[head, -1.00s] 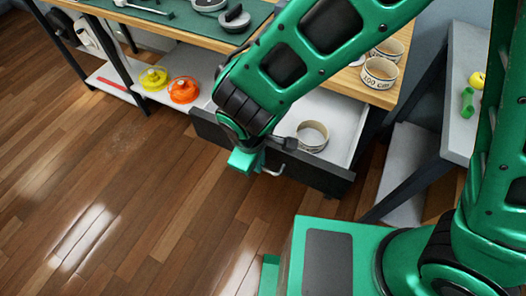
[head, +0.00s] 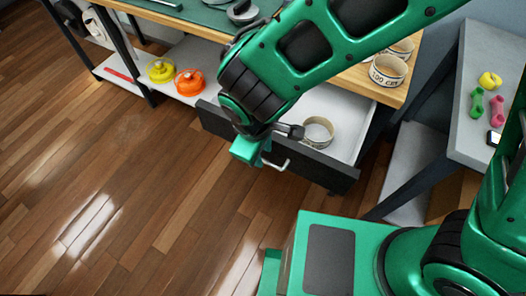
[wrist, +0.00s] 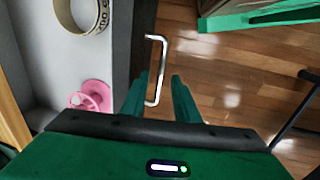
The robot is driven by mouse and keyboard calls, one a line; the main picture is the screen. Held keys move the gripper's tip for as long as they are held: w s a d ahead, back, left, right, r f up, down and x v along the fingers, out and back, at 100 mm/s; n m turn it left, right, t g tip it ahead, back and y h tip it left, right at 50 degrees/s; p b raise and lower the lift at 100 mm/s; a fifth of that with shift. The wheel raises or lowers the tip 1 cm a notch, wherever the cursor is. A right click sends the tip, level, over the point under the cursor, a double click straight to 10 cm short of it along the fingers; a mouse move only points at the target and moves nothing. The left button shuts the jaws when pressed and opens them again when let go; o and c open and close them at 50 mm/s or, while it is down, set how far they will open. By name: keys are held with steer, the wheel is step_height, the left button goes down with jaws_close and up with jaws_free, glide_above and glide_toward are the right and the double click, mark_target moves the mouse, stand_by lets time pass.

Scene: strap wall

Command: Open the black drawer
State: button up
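The black drawer (head: 310,163) stands pulled out from under the wooden bench, its pale inside showing. In the wrist view its dark front (wrist: 142,40) runs up the picture, with the metal handle (wrist: 163,70) on its right side. The handle also shows in the head view (head: 279,166). My gripper (wrist: 160,88) is at the handle, its two green fingers apart. The handle's near end shows between the fingers, closer to the left one; I cannot tell whether they touch. In the head view my wrist partly hides the drawer front.
A cream roll (head: 318,130) and a pink item (wrist: 94,96) lie in the drawer. Yellow (head: 161,71) and orange (head: 189,82) items sit on the low shelf. A grey side table (head: 462,120) stands right. The floor before the drawer is clear.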

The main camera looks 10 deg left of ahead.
step_height(320, 180, up, 8)
steer(key=s, duration=0.1)
steer(key=shift+s+a, duration=0.2)
steer(key=shift+a, duration=0.05)
stand_by(0.4)
steer(key=w+d+r+m, duration=0.2)
steer(key=w+d+m, duration=0.15)
steer(key=d, duration=0.45)
steer(key=w+d+r+m+g+h, duration=0.15)
steer(key=w+d, duration=0.25)
steer(key=d, duration=0.5)
steer(key=w+d+r+m+t, duration=0.15)
steer(key=w+d+m, duration=0.25)
steer(key=d, duration=0.4)
steer(key=s+d+r+m+g, duration=0.1)
steer(key=s+d+m, duration=0.15)
steer(key=d, duration=0.55)
steer(key=s+d+r+m+g, duration=0.1)
steer(key=s+d+r+m, duration=0.15)
steer(key=d, duration=0.45)
steer(key=s+d+m+y, duration=0.2)
steer(key=s+d+m, duration=0.5)
steer(key=s+d, duration=0.2)
steer(key=shift+s, duration=0.6)
